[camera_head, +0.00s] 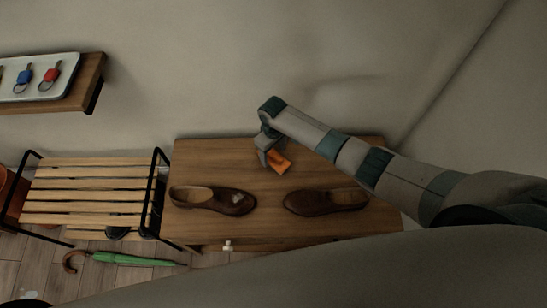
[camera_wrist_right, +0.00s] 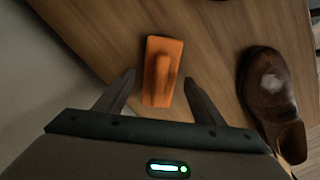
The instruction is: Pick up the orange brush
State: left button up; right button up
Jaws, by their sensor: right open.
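The orange brush (camera_head: 279,162) lies on the wooden table (camera_head: 260,232) near its back middle, partly covered by my right gripper in the head view. My right gripper (camera_head: 270,155) is above the table beside the brush. In the right wrist view the brush (camera_wrist_right: 161,70) lies ahead of and partly between the two open fingers of my right gripper (camera_wrist_right: 158,92). The fingers stand apart from the brush on both sides, with nothing held. My left gripper is not in view.
Two brown shoes stand on the table, a left one with a pale patch (camera_head: 213,200) and a right one (camera_head: 326,201). A slatted bench (camera_head: 85,192) stands to the left, with a green umbrella (camera_head: 130,260) on the floor. A wall shelf (camera_head: 85,91) holds a tray with key fobs.

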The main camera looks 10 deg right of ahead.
aim_at(273, 152)
jog(key=shift+f, duration=0.6)
jog(key=c, duration=1.2)
jog(key=shift+r, duration=0.1)
jog(key=shift+r, duration=0.75)
notch_tip(273, 152, up, 2)
jog(key=shift+r, duration=0.25)
jog(key=s+d+r, duration=0.2)
jog(key=s, duration=0.1)
jog(key=s+d+r, duration=0.2)
jog(key=s, duration=0.1)
jog(key=s+d+r, duration=0.3)
jog(key=shift+s, duration=0.25)
